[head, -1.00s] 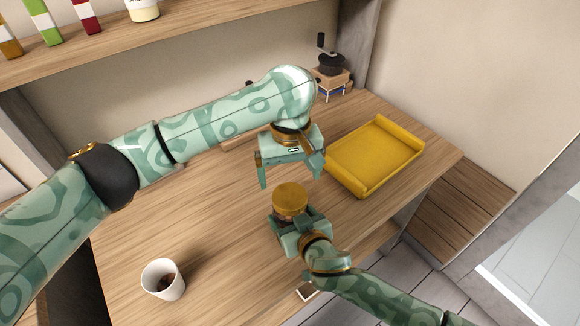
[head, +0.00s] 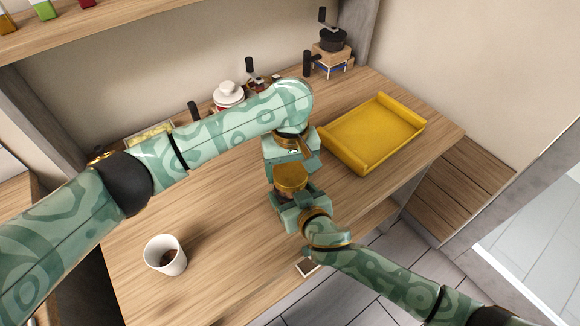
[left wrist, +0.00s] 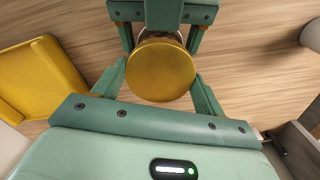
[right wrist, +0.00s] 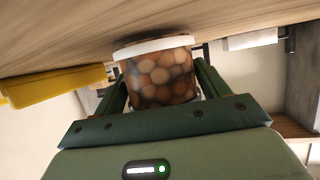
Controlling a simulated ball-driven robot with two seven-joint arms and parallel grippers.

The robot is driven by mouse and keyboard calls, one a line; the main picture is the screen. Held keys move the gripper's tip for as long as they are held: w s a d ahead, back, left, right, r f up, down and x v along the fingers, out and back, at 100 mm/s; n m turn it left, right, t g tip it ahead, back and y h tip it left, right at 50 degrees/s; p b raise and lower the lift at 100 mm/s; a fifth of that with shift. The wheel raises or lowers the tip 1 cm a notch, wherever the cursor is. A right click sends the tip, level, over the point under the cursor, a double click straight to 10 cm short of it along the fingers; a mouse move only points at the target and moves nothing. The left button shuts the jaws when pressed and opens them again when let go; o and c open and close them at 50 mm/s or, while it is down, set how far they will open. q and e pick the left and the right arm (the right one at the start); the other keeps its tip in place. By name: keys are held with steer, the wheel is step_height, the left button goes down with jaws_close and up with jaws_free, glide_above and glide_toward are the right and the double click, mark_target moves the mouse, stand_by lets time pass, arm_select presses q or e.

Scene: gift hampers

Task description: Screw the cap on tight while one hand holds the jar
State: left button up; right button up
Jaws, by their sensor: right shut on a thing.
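The round gold cap (head: 290,177) sits at the top of the jar in the head view. It also shows from above in the left wrist view (left wrist: 160,70). The jar (right wrist: 158,75) is clear, filled with round brown pieces, and has a pale band at the picture's top in the right wrist view. My right gripper (head: 296,205) is shut on the jar. My left gripper (head: 288,172) is above, with its open fingers on either side of the cap; I cannot tell whether they touch it. The join between cap and jar is mostly hidden.
A yellow tray (head: 345,157) lies right of the grippers. A white cup (head: 152,262) with dark contents stands at front left. A white-lidded jar (head: 228,97) and a grinder (head: 331,42) stand at the back. The wooden table (head: 215,215) is clear between cup and grippers.

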arm_select(q)
steer(key=m, duration=0.9)
steer(key=shift+m, duration=0.4)
steer(key=o, duration=1.1)
steer(key=shift+r, duration=2.25)
